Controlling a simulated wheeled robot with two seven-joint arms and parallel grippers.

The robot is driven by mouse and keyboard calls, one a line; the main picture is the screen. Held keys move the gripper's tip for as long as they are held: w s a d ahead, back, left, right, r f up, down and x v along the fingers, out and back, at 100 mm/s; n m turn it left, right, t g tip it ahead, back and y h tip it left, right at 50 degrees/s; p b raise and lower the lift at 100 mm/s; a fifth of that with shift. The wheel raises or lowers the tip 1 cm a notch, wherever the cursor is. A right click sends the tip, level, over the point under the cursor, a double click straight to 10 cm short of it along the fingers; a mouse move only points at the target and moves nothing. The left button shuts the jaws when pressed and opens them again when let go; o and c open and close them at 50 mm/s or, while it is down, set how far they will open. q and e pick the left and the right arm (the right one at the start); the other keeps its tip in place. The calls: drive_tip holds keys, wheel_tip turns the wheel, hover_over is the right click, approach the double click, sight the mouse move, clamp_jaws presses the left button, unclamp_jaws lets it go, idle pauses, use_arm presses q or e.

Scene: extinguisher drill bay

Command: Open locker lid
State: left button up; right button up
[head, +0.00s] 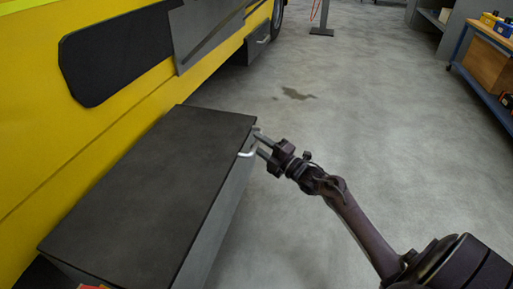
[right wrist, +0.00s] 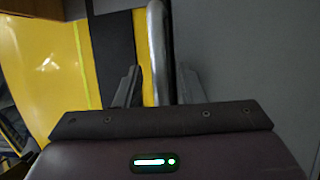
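The locker is a long box with a dark flat lid (head: 150,190) and grey sides (head: 222,222). The lid looks shut and level. A pale metal handle (head: 247,154) sits at the lid's right edge, near its far corner. My right gripper (head: 260,143) is at this handle, coming from the right. In the right wrist view, the handle bar (right wrist: 157,45) runs between the two separated fingers (right wrist: 157,88), closer to the right one. Gaps show beside the bar, so the fingers do not look closed on it. My left gripper is not in view.
A yellow vehicle (head: 120,125) with dark panels stands along the locker's left side. The grey floor (head: 370,110) to the right is open, with a dark stain (head: 298,94). A workbench (head: 488,60) with boxes stands at the far right. A grey post base (head: 321,31) stands at the back.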

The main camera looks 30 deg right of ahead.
drive_tip(key=shift+w+a+r, duration=0.15)
drive_tip(key=shift+w+a, duration=0.05)
drive_tip(key=shift+w, duration=0.5)
clamp_jaws()
